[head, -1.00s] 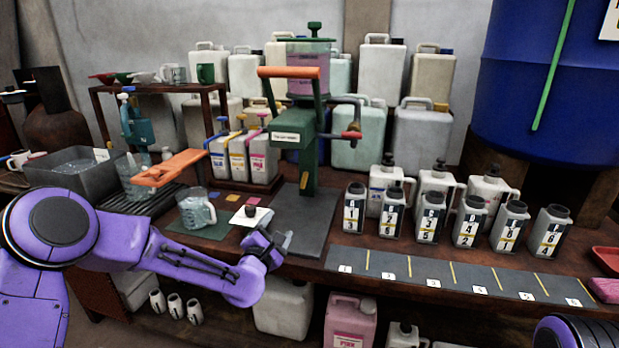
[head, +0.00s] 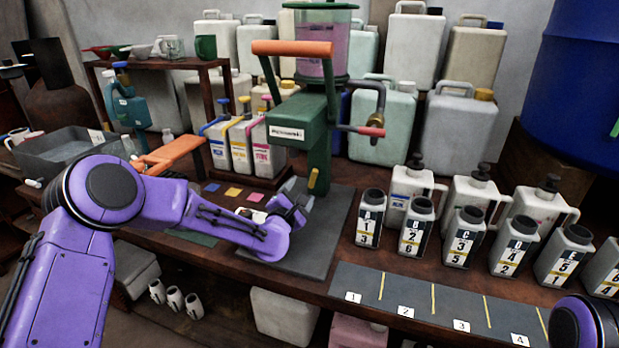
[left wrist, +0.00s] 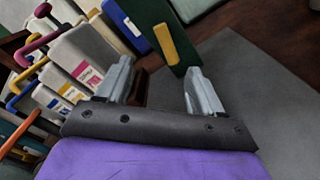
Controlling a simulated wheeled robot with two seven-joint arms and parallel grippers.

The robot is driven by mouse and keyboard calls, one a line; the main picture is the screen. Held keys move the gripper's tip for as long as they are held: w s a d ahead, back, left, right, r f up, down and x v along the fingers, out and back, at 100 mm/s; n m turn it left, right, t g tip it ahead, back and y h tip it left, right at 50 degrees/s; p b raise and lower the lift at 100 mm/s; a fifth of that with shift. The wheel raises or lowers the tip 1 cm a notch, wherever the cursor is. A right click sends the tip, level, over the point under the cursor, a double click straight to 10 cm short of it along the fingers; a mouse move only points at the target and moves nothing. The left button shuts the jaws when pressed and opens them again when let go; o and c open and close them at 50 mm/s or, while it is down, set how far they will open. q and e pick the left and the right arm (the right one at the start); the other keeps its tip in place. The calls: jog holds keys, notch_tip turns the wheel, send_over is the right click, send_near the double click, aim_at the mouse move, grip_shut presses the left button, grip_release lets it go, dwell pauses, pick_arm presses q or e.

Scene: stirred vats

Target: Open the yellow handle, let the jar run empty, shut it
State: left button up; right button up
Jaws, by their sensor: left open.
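The jar (head: 335,50) with pink contents sits on top of the green stand (head: 318,140). The yellow handle (head: 312,178) is a short lever low on the green post, hanging nearly straight down. It also shows in the left wrist view (left wrist: 166,44), ahead of the fingers, slightly tilted. My left gripper (head: 298,203) is open and empty, just below and left of the yellow handle, apart from it. Its two fingers (left wrist: 162,88) are spread in the left wrist view. My right gripper is out of view; only part of my right arm shows at the lower right.
An orange-handled lever (head: 292,48) and a red-tipped side arm (head: 372,131) stick out from the stand. Labelled cans (head: 262,150) stand to the left. Several numbered bottles (head: 415,228) stand to the right. A dark mat (head: 325,240) under the stand is mostly clear.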

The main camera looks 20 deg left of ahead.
aim_at(312, 181)
pick_arm(q)
jog(key=w, duration=0.2)
jog(key=w+d, duration=0.1)
jog(key=w, duration=0.4)
jog(key=shift+d+f, duration=0.15)
jog(key=shift+d, duration=0.2)
jog(key=shift+w, duration=0.4)
